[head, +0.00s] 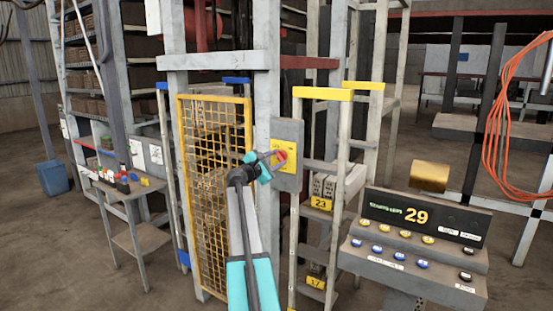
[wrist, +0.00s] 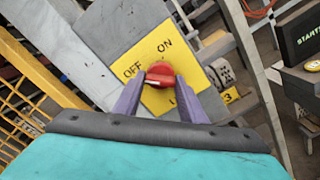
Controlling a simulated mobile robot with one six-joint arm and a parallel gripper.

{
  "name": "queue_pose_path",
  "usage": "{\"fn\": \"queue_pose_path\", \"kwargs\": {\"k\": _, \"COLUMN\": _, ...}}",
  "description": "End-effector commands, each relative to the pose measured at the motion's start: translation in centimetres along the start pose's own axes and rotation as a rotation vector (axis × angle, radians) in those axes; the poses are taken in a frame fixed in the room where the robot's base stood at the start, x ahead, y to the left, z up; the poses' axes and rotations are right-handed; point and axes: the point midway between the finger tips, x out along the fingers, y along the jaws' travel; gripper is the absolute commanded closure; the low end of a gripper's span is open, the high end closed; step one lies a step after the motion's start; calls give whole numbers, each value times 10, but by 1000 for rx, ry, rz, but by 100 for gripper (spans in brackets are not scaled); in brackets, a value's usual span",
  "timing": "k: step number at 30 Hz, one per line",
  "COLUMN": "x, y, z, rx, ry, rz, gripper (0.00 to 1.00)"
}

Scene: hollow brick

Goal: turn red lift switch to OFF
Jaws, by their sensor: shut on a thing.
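The red lift switch (wrist: 160,73) is a round knob on a yellow plate (wrist: 151,52) marked OFF and ON, with more lettering below, partly hidden. In the wrist view the plate appears tilted, with OFF to the left of the knob and ON above it. A pale mark shows on the knob's lower left side; its exact pointing is hard to tell. My gripper (wrist: 161,82) is shut on the knob, one purple finger on either side. In the head view my gripper (head: 271,159) is at the red switch (head: 281,156) on a grey post panel (head: 287,133).
A yellow mesh gate (head: 213,190) stands left of my arm. Yellow-topped ladder-like rails (head: 322,94) stand right of the switch. A control console (head: 415,245) showing 29 is at lower right. A small table (head: 128,190) with bottles is at left.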

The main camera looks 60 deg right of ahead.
Motion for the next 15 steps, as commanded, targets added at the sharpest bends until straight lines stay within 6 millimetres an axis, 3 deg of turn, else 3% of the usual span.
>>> {"fn": "queue_pose_path", "kwargs": {"k": 13, "x": 0, "y": -1, "z": -1, "rx": -15, "ry": 1, "rz": -2, "gripper": 85}}
{"fn": "queue_pose_path", "kwargs": {"k": 14, "x": 0, "y": -1, "z": -1, "rx": -15, "ry": 1, "rz": -2, "gripper": 59}}
{"fn": "queue_pose_path", "kwargs": {"k": 15, "x": 0, "y": -1, "z": -1, "rx": -15, "ry": 1, "rz": -2, "gripper": 52}}
